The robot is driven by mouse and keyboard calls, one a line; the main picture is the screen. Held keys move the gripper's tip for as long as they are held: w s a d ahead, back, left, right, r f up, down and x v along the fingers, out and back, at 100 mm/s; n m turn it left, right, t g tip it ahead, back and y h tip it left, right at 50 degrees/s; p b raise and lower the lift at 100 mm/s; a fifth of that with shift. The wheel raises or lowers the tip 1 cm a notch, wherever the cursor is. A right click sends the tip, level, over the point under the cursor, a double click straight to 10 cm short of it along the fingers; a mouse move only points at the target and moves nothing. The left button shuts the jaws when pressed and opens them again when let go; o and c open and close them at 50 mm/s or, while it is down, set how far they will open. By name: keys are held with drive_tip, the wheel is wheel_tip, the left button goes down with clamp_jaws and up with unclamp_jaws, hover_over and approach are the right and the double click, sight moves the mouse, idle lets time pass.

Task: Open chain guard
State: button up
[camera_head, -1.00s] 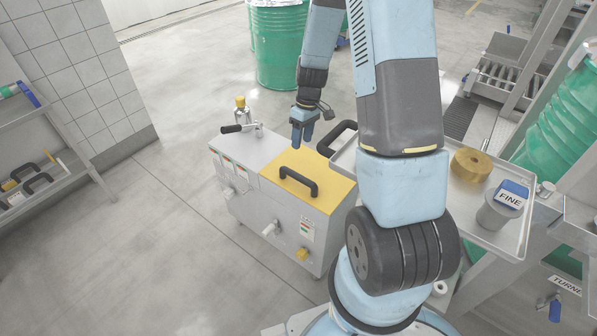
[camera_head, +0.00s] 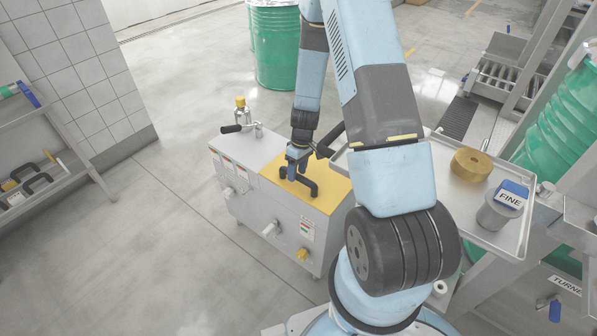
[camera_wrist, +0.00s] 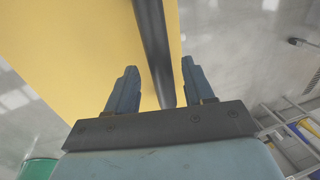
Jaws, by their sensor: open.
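The chain guard is a yellow lid (camera_head: 325,196) on top of a grey machine cabinet, lying flat and closed. A black bar handle (camera_head: 310,186) stands on it, partly hidden by my gripper in the head view. My gripper (camera_head: 297,166) points down at the handle. In the wrist view my gripper (camera_wrist: 155,88) is open, with the dark handle bar (camera_wrist: 154,45) running between its two blue fingers. Gaps show on both sides of the bar, so the fingers do not appear to touch it. The yellow lid (camera_wrist: 70,50) lies behind.
A black-knobbed lever (camera_head: 240,128) and a yellow-capped bottle (camera_head: 241,104) stand at the cabinet's left end. A steel tray (camera_head: 440,222) with a brass ring (camera_head: 472,165) and a cup marked FINE (camera_head: 498,209) is at the right. Floor left of the cabinet is clear.

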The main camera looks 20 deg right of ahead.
drive_tip(key=shift+f, duration=0.3)
clamp_jaws()
idle(0.4)
